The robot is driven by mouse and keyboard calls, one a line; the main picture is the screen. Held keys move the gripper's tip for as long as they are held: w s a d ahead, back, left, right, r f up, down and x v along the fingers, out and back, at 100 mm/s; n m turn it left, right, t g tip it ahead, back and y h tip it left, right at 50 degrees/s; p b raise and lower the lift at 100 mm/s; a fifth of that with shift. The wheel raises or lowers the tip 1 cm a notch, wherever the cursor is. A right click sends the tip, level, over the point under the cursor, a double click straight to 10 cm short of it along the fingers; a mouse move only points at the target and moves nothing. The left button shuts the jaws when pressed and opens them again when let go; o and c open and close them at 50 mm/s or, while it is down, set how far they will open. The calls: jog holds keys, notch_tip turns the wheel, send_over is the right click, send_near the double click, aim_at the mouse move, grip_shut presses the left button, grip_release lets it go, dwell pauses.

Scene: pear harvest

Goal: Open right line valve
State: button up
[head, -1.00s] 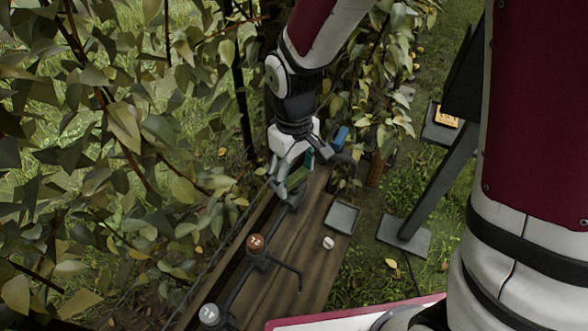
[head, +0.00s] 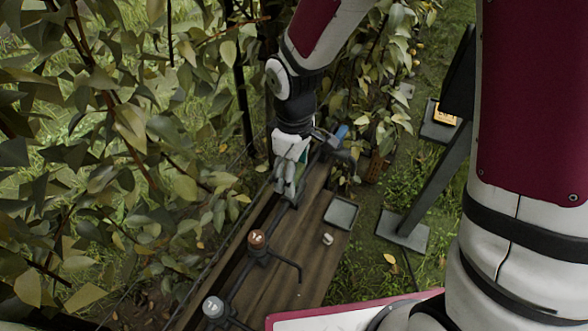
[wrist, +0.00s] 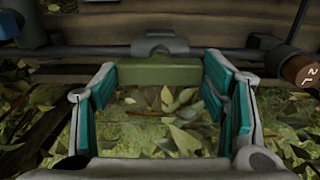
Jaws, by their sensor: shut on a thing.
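A grey pipe with a valve body (wrist: 160,45) crosses the top of the wrist view. A flat green valve handle (wrist: 160,72) sticks out from the valve body toward the camera. My gripper (wrist: 159,82) has its teal-padded fingers on either side of this handle, their tips against its two ends. In the head view, my gripper (head: 287,190) is low over the pipe on the wooden plank, and the handle is hidden by the fingers there. I cannot tell from a label which line this valve serves.
A brown capped fitting (head: 257,241) and a grey capped fitting (head: 213,308) stand nearer on the pipe. A grey tray (head: 341,213) and a small white object (head: 327,239) lie on the plank (head: 285,275). Leafy branches crowd the left. A blue item (head: 341,132) lies beyond the gripper.

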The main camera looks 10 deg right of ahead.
jog(key=o, duration=1.1)
jog(key=shift+o, duration=0.2)
notch_tip(320, 180, up, 12)
jog(key=s+d+r+m+t+p, duration=0.2)
jog(key=s+d+r+m+p, duration=0.3)
jog(key=s+r, duration=0.5)
jog(key=s+d+r+m+t+p, duration=0.2)
jog(key=s+d+r+m+p, duration=0.4)
jog(key=s+d+r, duration=0.3)
jog(key=s+r, duration=0.2)
jog(key=s, duration=0.2)
